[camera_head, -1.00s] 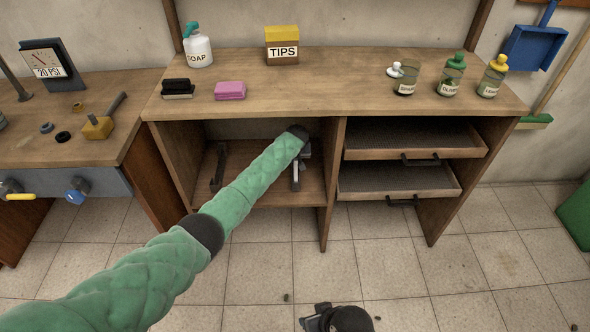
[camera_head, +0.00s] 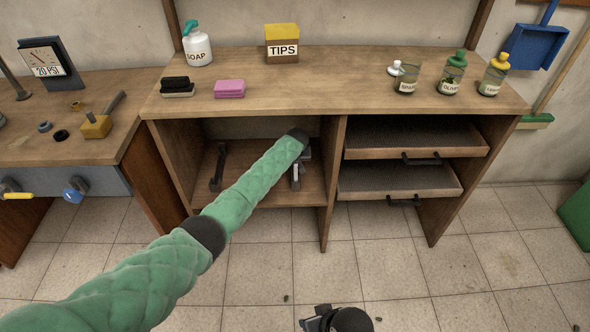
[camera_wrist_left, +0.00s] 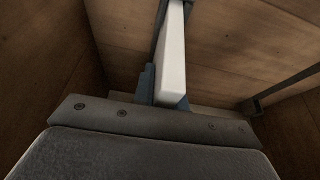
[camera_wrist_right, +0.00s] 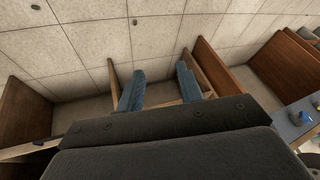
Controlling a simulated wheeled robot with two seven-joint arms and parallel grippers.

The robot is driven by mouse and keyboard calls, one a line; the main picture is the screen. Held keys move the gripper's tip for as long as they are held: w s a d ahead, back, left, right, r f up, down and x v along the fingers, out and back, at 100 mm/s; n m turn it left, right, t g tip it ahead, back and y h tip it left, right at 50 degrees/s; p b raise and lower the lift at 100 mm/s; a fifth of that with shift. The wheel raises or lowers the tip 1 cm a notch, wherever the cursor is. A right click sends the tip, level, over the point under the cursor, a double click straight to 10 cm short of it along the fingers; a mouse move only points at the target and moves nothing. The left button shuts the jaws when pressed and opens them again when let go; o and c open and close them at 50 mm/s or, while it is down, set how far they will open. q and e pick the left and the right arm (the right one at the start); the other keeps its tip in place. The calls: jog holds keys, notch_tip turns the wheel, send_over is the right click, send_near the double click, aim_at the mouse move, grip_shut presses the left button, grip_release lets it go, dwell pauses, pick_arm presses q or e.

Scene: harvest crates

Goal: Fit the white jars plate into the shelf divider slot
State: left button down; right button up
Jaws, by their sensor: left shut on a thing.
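My left arm reaches into the open left cubby of the workbench. My left gripper (camera_wrist_left: 165,90) is shut on the white jars plate (camera_wrist_left: 173,55), a narrow white slab between its blue fingers. In the head view only a thin white strip of the plate (camera_head: 296,171) shows, beside the dark shelf divider (camera_head: 302,184) at the cubby's right. In the left wrist view a dark divider piece (camera_wrist_left: 160,18) lies along the plate's far end; whether the plate is inside its slot I cannot tell. My right gripper (camera_wrist_right: 160,88) is open and empty, low in front of the bench.
Another dark divider (camera_head: 219,166) stands at the cubby's left. Two drawers (camera_head: 412,140) are on the right side. The bench top holds a soap bottle (camera_head: 197,48), a TIPS box (camera_head: 282,45), a pink sponge (camera_head: 229,89) and labelled jars (camera_head: 450,75). The tiled floor ahead is mostly clear.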

jog(key=shift+f, duration=0.1)
pick_arm(q)
jog(key=c, duration=1.4)
grip_release()
jog(key=shift+c, duration=0.2)
jog(key=shift+o, duration=0.5)
jog(key=shift+f, duration=0.1)
jog(key=shift+s+f, duration=0.1)
jog(key=v, duration=0.6)
jog(key=shift+r, duration=0.2)
jog(key=shift+v, duration=0.75)
pick_arm(e)
jog(key=shift+s+d+r, duration=0.3)
jog(key=shift+d+r, duration=0.4)
jog(key=shift+r, duration=0.1)
